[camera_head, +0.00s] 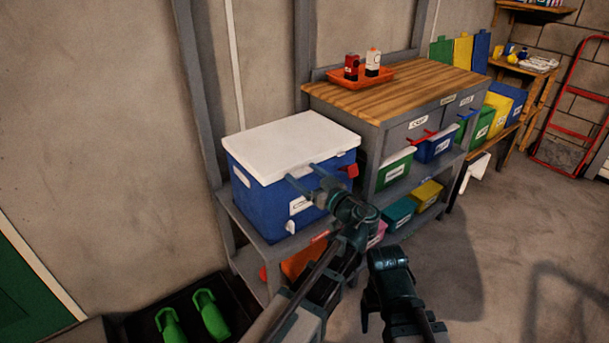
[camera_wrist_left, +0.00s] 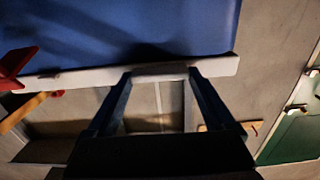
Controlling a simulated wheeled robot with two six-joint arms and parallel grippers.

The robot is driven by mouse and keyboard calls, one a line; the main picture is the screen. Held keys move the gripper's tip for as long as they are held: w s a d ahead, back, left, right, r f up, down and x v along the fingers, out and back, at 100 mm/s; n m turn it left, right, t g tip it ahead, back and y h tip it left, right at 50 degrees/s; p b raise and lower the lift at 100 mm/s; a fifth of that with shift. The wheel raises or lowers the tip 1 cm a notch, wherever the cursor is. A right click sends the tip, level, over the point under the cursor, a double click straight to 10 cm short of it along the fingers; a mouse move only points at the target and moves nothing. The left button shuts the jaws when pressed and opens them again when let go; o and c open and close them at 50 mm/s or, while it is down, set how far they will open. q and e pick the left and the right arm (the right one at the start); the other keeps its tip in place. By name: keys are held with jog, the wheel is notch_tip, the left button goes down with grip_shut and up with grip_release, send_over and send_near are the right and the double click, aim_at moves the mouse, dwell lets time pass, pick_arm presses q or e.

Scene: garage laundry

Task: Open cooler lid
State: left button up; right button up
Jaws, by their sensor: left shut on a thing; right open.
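A blue cooler (camera_head: 262,200) with a white lid (camera_head: 290,143) stands on a grey shelf unit at the left. The lid lies flat on the body. My left gripper (camera_head: 303,177) is at the cooler's front, just below the lid's front edge. In the left wrist view, its two fingers (camera_wrist_left: 160,78) are shut on a pale tab at the edge of the white lid (camera_wrist_left: 75,78), with the blue body (camera_wrist_left: 140,30) beside it. My right gripper (camera_head: 368,318) is low at the front, apart from the cooler, open and pointing downward.
A wood-topped workbench (camera_head: 410,88) right of the cooler holds an orange tray (camera_head: 360,76) with two bottles. A red piece (camera_head: 350,171) sticks out at the cooler's right side. Coloured bins fill the shelves. Floor is free at the right.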

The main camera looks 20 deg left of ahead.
pick_arm(q)
grip_shut()
jog(key=w+a+r+g+h+p, duration=0.35)
jog(key=r+p, duration=0.75)
jog(key=p, duration=0.7)
jog(key=w+a+r+g+h+p, duration=0.2)
jog(key=w+a+r+h+p, duration=0.15)
jog(key=r+p, duration=1.15)
jog(key=w+a+r+g+h+p, duration=0.1)
jog(key=w+a+g+h+p, duration=0.1)
jog(key=w+a+p, duration=0.3)
jog(key=w+a+r+g+h+p, duration=0.1)
jog(key=w+a+p, duration=0.5)
jog(key=a+p, duration=0.6)
jog(key=shift+w+r+g+h, duration=0.2)
jog(key=shift+g+h, duration=0.55)
jog(key=shift+h, duration=0.65)
